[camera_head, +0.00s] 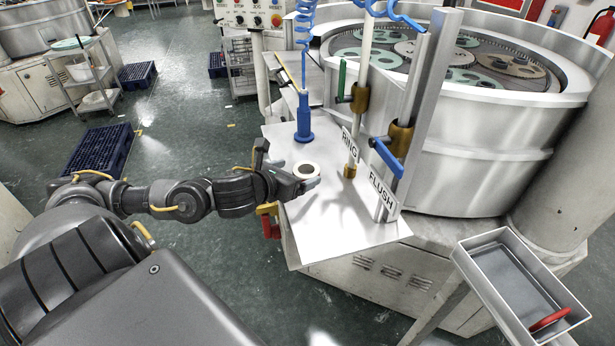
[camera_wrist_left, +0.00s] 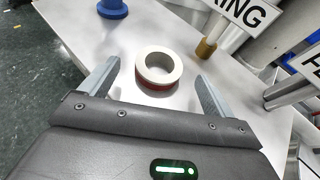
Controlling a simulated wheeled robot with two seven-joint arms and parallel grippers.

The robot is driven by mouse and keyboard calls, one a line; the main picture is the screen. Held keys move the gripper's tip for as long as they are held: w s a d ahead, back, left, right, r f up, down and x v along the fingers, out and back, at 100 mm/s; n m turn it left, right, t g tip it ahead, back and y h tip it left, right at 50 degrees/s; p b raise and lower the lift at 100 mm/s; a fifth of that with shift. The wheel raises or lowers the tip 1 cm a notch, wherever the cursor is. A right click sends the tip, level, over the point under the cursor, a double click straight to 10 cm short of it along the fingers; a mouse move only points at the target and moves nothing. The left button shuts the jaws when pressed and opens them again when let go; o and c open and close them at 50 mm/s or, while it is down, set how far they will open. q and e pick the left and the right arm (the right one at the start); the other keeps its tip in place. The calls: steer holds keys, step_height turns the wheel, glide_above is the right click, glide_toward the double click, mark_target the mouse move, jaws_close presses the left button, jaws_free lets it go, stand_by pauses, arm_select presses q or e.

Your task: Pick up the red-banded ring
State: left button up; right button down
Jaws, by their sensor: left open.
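The red-banded ring (camera_head: 298,173) lies flat on the sloping-looking pale metal shelf (camera_head: 345,225). In the left wrist view the ring (camera_wrist_left: 157,81) is white on top, with a round hole and a red band low on its side. My left gripper (camera_wrist_left: 158,73) is open, one finger to each side of the ring, with visible gaps between fingers and ring. In the head view my left gripper (camera_head: 291,168) reaches in from the left at the ring. My right gripper is not in view.
A blue nozzle (camera_head: 304,122) on a coiled hose stands behind the ring. Posts signed RING (camera_head: 350,146) and FLUSH (camera_head: 382,190) rise to the right, before the round lapping machine (camera_head: 480,150). A grey tray (camera_head: 485,250) holding a red item (camera_head: 550,319) is at lower right.

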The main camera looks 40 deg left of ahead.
mark_target(311, 164)
arm_select(q)
steer(key=p+x, duration=0.2)
steer(key=x, duration=0.1)
steer(key=shift+w+f, duration=0.4)
steer(key=c, duration=1.3)
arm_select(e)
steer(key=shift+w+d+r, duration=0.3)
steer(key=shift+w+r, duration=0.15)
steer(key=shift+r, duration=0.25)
